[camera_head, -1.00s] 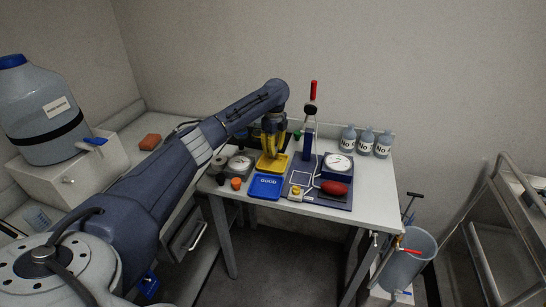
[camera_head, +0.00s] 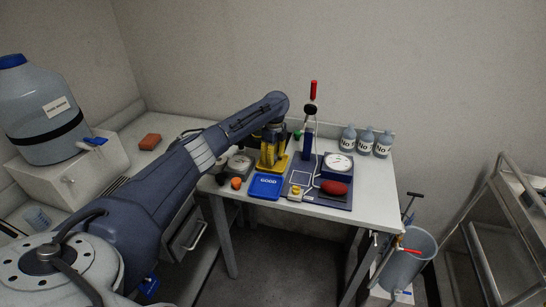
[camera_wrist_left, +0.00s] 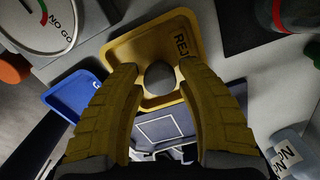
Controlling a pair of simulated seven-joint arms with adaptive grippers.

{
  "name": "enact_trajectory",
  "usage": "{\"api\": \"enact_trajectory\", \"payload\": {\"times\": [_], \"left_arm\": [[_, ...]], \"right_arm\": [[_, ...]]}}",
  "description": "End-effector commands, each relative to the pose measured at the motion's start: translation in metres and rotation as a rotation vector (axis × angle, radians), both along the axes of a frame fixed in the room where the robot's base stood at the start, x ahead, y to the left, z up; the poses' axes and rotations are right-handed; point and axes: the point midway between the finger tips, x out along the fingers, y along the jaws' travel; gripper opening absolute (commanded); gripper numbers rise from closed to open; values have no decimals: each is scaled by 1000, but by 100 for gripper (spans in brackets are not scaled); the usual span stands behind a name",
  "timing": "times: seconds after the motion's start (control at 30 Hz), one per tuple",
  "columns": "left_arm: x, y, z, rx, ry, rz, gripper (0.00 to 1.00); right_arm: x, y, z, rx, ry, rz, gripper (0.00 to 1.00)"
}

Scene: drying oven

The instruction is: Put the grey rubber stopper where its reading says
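The grey rubber stopper (camera_wrist_left: 160,76) shows in the left wrist view between the fingertips of my left gripper (camera_wrist_left: 159,80), over the yellow tray (camera_wrist_left: 122,48) lettered "REJ". The yellow fingers are close on both sides of it; I cannot tell whether they press on it. In the head view my left gripper (camera_head: 271,165) points down at the yellow tray (camera_head: 284,168), and the stopper is not discernible. The blue tray (camera_head: 265,187) marked "GOOD" lies in front. The dial gauge (camera_head: 240,163) stands left of the trays; its "NO GO" face (camera_wrist_left: 45,18) is partly in the wrist view. My right gripper is out of view.
A tall red-topped stand (camera_head: 308,140) rises close right of my gripper.

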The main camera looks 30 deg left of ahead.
Motion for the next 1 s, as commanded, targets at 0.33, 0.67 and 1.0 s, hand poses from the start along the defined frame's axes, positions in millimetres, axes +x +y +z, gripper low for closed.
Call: {"api": "enact_trajectory", "payload": {"times": [0.33, 0.67, 1.0], "left_arm": [[0, 0, 3, 1, 0, 0, 43], [1, -1, 51, 1, -4, -2, 43], [0, -3, 103, 1, -2, -1, 43]], "right_arm": [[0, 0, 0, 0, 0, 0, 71], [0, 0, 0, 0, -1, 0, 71], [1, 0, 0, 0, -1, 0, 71]]}}
